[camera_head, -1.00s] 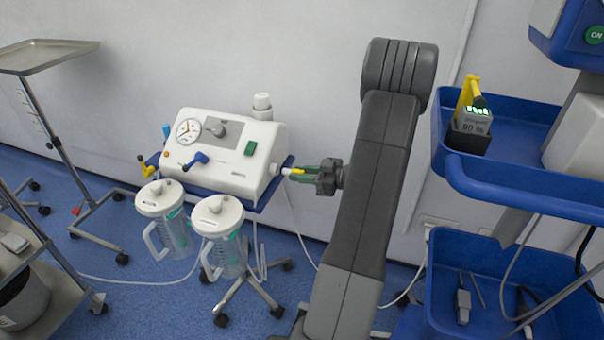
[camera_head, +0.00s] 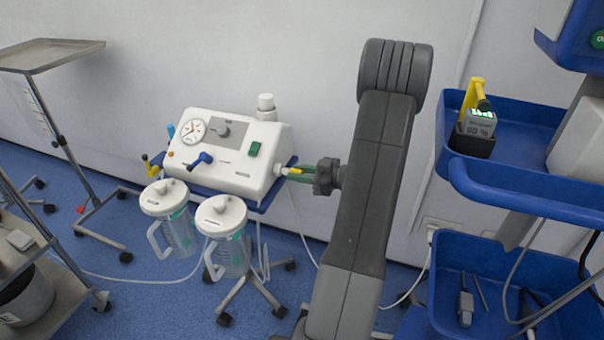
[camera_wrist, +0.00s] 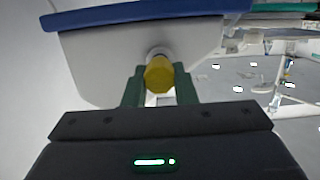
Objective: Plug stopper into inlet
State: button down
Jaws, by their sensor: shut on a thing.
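A white suction machine (camera_head: 232,150) with a round gauge and a green switch stands on a blue-topped wheeled stand. A round inlet (camera_wrist: 158,54) shows on its side in the wrist view. The yellow stopper (camera_wrist: 159,76) is between the green fingers of my gripper (camera_wrist: 160,90), which is shut on it. The stopper is in line with the inlet and covers its lower part. In the head view the stopper (camera_head: 294,171) is at the machine's right side, and my gripper (camera_head: 305,174) is just right of it. I cannot tell how deep the stopper sits.
Two lidded clear canisters (camera_head: 222,240) hang in front of the machine. A blue shelf cart (camera_head: 530,200) stands at the right, holding a small device with a yellow handle (camera_head: 474,98). A metal tray stand (camera_head: 45,55) is at the left. A white wall is behind.

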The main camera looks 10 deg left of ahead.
jog(key=shift+w+a, duration=0.1)
jog(key=shift+a, duration=0.45)
jog(key=c, duration=1.1)
grip_release()
jog(key=shift+a, duration=0.1)
jog(key=p+v, duration=0.1)
jog(key=v, duration=0.6)
jog(key=shift+d, duration=0.25)
jog(key=shift+b+x, duration=0.55)
jog(key=shift+x, duration=2.55)
